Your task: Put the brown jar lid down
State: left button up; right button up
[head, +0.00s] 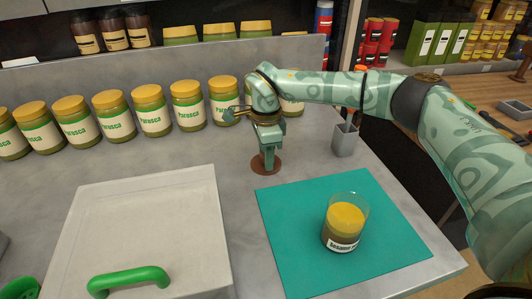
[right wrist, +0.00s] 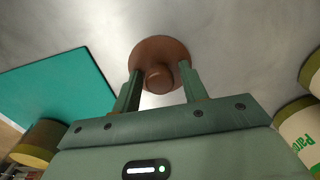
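The brown jar lid (head: 259,169) is a round disc with a knob, lying flat on the grey counter just beyond the teal mat. In the right wrist view the lid (right wrist: 148,48) shows its round knob between my fingers. My right gripper (head: 268,160) points down over the lid. Its fingers (right wrist: 160,80) stand on either side of the knob, with a small gap showing at each side, so it looks open. An open glass jar labelled "Sesame" (head: 343,243) with yellow content stands on the teal mat (head: 290,250). My left gripper is out of view.
A row of Parosca jars (head: 114,118) stands along the back of the counter. A grey holder (head: 345,139) stands right of my gripper. A pale board with a green handle (head: 128,280) lies at front left. Bare counter surrounds the lid.

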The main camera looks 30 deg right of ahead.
notch_tip(320, 180, up, 12)
jog(key=p, duration=0.3)
jog(key=shift+r+p, duration=0.15)
jog(key=shift+p, duration=0.2)
dwell(0.3)
